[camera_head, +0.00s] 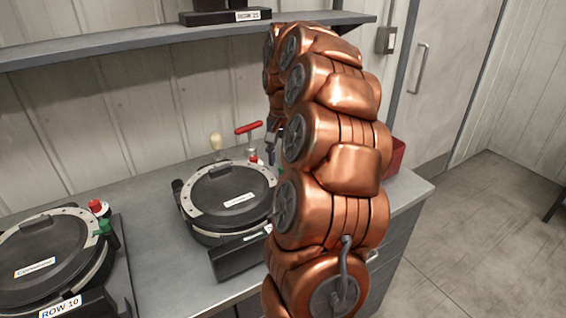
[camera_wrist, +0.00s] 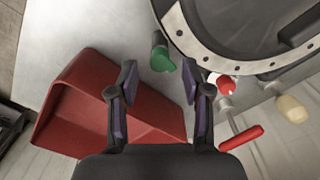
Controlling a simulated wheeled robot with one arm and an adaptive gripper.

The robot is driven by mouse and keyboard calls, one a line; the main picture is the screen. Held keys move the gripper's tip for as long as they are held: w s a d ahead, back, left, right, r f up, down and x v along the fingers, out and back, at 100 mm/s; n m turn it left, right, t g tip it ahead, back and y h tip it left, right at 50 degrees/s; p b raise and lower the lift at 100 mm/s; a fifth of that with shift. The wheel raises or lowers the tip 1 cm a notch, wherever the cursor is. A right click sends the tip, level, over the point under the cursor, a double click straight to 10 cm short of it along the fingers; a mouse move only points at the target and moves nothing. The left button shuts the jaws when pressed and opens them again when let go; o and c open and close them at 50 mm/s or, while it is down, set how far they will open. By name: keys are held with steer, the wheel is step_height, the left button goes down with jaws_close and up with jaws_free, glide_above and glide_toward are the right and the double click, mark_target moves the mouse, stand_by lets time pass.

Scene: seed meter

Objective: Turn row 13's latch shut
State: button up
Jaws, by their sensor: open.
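In the head view, a round black seed meter (camera_head: 232,198) with a pale, dotted rim stands on the bench, its right side hidden by my arm. Its front label is unreadable, so I cannot confirm its row number. In the wrist view, the meter's rim (camera_wrist: 215,48) curves across the top right. A green-ended latch or knob (camera_wrist: 163,60) beside the rim lies between my open fingertips (camera_wrist: 159,72), with no clear contact. A red knob (camera_wrist: 226,84) sits just right of the right finger. My gripper is mostly hidden behind my arm in the head view.
A red bin (camera_wrist: 75,112) lies under the left finger. A red T-handle (camera_wrist: 240,139) and a cream knob (camera_wrist: 292,109) stand right of the gripper. Another meter labelled ROW 10 (camera_head: 50,255) is at the left. A shelf (camera_head: 120,42) runs above the bench.

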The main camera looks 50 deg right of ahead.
steer(key=shift+f, duration=1.05)
jaws_close()
